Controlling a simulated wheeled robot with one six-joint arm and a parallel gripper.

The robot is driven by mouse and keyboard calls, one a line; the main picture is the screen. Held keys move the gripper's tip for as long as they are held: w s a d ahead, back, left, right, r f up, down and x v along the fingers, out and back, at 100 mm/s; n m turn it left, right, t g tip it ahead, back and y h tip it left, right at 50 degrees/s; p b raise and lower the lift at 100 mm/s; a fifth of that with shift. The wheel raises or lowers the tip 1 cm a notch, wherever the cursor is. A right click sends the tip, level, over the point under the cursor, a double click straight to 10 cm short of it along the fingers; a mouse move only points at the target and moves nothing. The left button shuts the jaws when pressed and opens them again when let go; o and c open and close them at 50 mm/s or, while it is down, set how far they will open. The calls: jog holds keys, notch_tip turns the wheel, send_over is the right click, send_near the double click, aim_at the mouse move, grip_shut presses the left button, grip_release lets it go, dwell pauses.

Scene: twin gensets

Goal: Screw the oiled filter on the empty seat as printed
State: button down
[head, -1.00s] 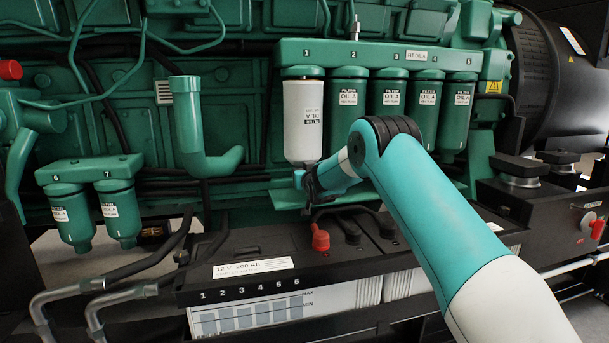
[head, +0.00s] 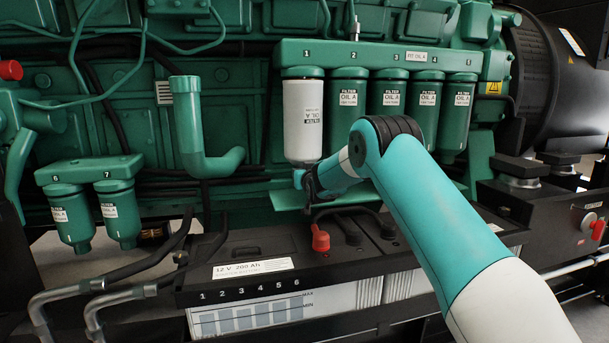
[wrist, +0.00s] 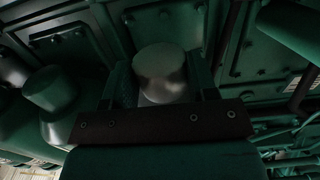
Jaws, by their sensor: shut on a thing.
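The white oil filter (head: 304,120) stands upright directly under the head at position 1 (head: 303,72) in the head view. My gripper (head: 306,182) is at the filter's lower end, coming from below right. In the wrist view my gripper (wrist: 158,88) has one finger on each side of the filter's pale round bottom (wrist: 160,70) and is shut on it. The joint at the filter's top is too small to tell whether it is seated tight.
Green filters stand at positions 2 (head: 347,110) to 5 close to the right. Two smaller green filters (head: 70,215) hang at 6 and 7. A thick green pipe (head: 190,130) stands to the left. A battery (head: 250,270) with a red terminal cap (head: 320,238) lies below.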

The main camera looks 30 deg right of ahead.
jog(key=shift+f, duration=0.15)
dwell(0.5)
jog(key=shift+b, duration=0.3)
jog(key=shift+d+n+y, duration=0.2)
jog(key=shift+n+y, duration=0.3)
jog(key=shift+y, duration=0.2)
jog(key=shift+n+t+y+b, duration=0.3)
jog(key=shift+n+y+b, duration=0.3)
jog(key=shift+y, duration=0.3)
jog(key=shift+a+n+y, duration=0.25)
jog(key=shift+n+y, duration=0.05)
jog(key=shift+y, duration=0.3)
